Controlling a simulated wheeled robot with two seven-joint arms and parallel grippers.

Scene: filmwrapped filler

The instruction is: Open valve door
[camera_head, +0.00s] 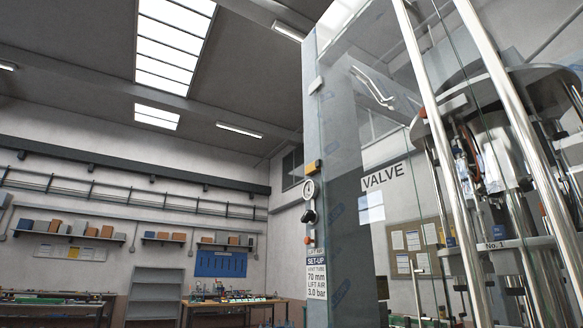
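A clear panel with a white VALVE label (385,177) stands at the right of the head view, beside a tall grey post (313,120). A bent metal bar, which looks like a handle (372,88), shows above the label. I cannot tell whether the valve door is open or shut, or where its edges end. Behind the clear panel stands a filler machine (500,140) with shiny metal columns and a No. 1 mark. Neither of my grippers is in view.
Bright metal rods (445,150) rise in front of the machine. Workbenches (235,303), a grey shelf unit (153,297) and wall shelves stand far back left.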

